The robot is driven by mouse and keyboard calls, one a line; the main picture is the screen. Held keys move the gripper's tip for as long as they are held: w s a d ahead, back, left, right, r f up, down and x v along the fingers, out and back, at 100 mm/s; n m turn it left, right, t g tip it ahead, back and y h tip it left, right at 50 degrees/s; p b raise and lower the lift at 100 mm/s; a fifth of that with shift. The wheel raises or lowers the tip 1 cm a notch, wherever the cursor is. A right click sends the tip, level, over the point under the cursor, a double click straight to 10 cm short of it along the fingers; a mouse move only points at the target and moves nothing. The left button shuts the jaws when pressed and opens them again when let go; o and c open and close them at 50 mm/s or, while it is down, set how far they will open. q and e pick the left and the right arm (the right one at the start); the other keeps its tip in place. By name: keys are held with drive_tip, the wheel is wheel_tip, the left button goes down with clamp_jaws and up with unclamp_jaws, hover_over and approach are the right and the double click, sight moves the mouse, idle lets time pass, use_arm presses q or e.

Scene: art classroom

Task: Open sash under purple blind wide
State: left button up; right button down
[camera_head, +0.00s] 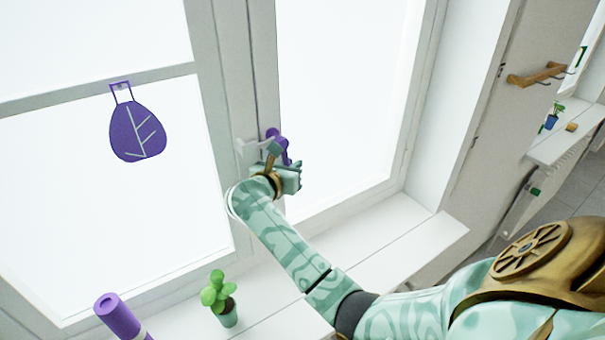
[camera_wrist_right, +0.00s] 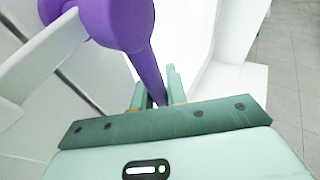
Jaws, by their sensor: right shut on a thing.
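A purple window handle (camera_head: 281,144) sits on the upright frame of the right-hand sash (camera_head: 263,65). The sash looks closed in its frame, though a small gap would be hard to tell. My right gripper (camera_head: 275,161) is shut on the purple handle. In the right wrist view, the handle (camera_wrist_right: 122,18) has a thick round base, and its lever runs down between the two fingers (camera_wrist_right: 157,93). A white handle (camera_head: 246,146) sits on the neighbouring frame just left of the purple one. No purple blind shows in either view. My left gripper is out of view.
A purple leaf ornament (camera_head: 137,131) hangs on the left window. The sill (camera_head: 400,240) at right is bare. A wooden hook rail (camera_head: 537,75) is on the right wall.

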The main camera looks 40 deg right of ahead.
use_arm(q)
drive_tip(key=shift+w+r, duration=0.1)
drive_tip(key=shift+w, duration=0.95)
use_arm(e)
drive_tip(key=shift+a+f+m+g+y, duration=0.35)
drive_tip(key=shift+a+y, duration=0.25)
drive_tip(key=shift+y, duration=0.2)
drive_tip(key=c, duration=1.5)
unclamp_jaws()
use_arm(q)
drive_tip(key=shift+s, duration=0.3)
use_arm(e)
drive_tip(key=shift+o, duration=0.5)
drive_tip(key=shift+s+r, duration=0.1)
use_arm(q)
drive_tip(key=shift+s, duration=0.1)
use_arm(e)
drive_tip(key=shift+d, duration=0.1)
